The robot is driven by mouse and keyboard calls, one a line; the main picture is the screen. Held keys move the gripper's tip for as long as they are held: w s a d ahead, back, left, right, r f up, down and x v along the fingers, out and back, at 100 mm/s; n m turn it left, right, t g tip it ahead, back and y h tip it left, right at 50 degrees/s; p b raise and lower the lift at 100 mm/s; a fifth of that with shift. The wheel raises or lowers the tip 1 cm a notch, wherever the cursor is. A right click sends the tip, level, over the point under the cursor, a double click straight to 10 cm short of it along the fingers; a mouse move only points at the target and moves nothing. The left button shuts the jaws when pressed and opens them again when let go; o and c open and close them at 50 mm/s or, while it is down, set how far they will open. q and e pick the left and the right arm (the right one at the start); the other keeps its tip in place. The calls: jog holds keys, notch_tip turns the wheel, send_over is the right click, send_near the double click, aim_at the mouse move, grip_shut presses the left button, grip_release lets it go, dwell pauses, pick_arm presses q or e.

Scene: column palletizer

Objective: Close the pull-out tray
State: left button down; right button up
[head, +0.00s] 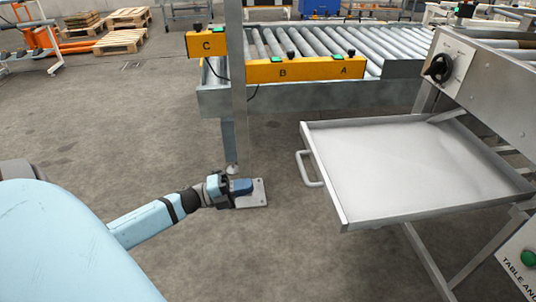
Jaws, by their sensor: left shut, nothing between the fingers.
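The pull-out tray (333,184) is a shallow grey metal tray at the right of the head view. It sticks out to the left from under the machine frame, and its flat inside looks empty. Its handle (308,168) is a light bar on the left side. My left gripper (243,187) is shut and empty, left of the handle and apart from it in the picture. It shows in front of the post's foot plate (262,196); I cannot tell whether they touch. My right gripper is not in view.
A metal post (238,90) rises behind my left gripper. A roller conveyor (290,95) with yellow panels marked A, B and C stands behind. The machine frame (500,95) with a black knob (438,68) is above the tray. Pallets (120,41) lie far left. Bare floor shows between.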

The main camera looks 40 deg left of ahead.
pick_arm(q)
jog(key=b+x, duration=0.3)
jog(key=x, duration=1)
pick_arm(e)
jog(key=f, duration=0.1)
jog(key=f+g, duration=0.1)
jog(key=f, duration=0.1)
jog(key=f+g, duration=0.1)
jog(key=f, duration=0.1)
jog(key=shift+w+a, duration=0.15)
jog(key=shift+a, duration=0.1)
pick_arm(q)
jog(key=shift+w+r, duration=0.1)
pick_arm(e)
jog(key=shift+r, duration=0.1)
